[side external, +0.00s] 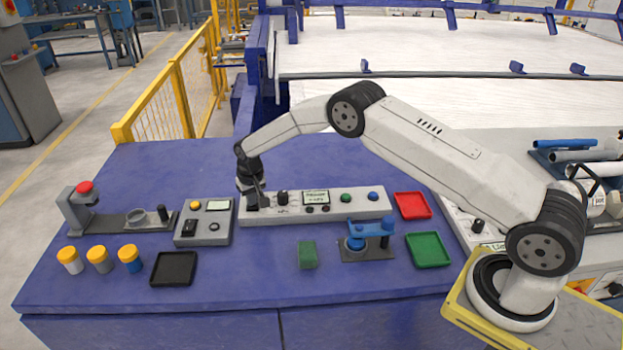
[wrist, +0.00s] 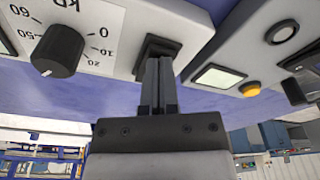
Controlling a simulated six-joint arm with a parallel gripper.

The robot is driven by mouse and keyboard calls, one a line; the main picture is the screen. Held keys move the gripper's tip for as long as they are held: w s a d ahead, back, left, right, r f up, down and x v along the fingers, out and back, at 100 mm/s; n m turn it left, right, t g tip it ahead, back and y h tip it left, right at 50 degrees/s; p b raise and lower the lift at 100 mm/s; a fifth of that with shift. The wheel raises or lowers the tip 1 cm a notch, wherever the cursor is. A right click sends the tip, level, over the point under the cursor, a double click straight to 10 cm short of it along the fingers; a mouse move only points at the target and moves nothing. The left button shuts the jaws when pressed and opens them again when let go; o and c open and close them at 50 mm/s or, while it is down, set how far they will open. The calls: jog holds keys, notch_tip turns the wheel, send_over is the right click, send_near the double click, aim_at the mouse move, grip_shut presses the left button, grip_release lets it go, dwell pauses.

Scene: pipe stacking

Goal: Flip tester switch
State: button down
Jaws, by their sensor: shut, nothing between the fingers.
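The tester is a long white panel (side external: 330,208) on the blue table, with a dial knob, display and coloured buttons. My gripper (side external: 257,198) is over its left end, fingers pointing down. In the wrist view my gripper (wrist: 158,62) is shut and empty, its tips at the black square switch (wrist: 157,46) on the panel. They overlap the switch; whether they press on it I cannot tell. The fingers hide part of the switch, so its position is unclear. The black dial knob (wrist: 58,50) with a kPa scale is beside it.
Left of the panel is a grey box (side external: 203,222) with a yellow button and black rocker. A red-button press (side external: 85,200), yellow-capped jars (side external: 99,258), a black tray (side external: 173,268), a green block (side external: 307,254), a blue fixture (side external: 367,238), and red (side external: 412,205) and green (side external: 429,249) trays surround it.

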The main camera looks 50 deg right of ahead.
aim_at(254, 207)
jog(key=shift+r, duration=3.5)
jog(key=s+r+n, duration=0.1)
jog(key=s+r, duration=0.3)
jog(key=s, duration=0.4)
jog(key=s+r+n, duration=0.1)
jog(key=s+r, duration=0.3)
jog(key=s, duration=0.4)
jog(key=s+r+n, duration=0.1)
jog(key=s, duration=1.7)
jog(key=shift+a+t, duration=0.3)
jog(key=shift+t, duration=0.1)
jog(key=shift+s, duration=0.1)
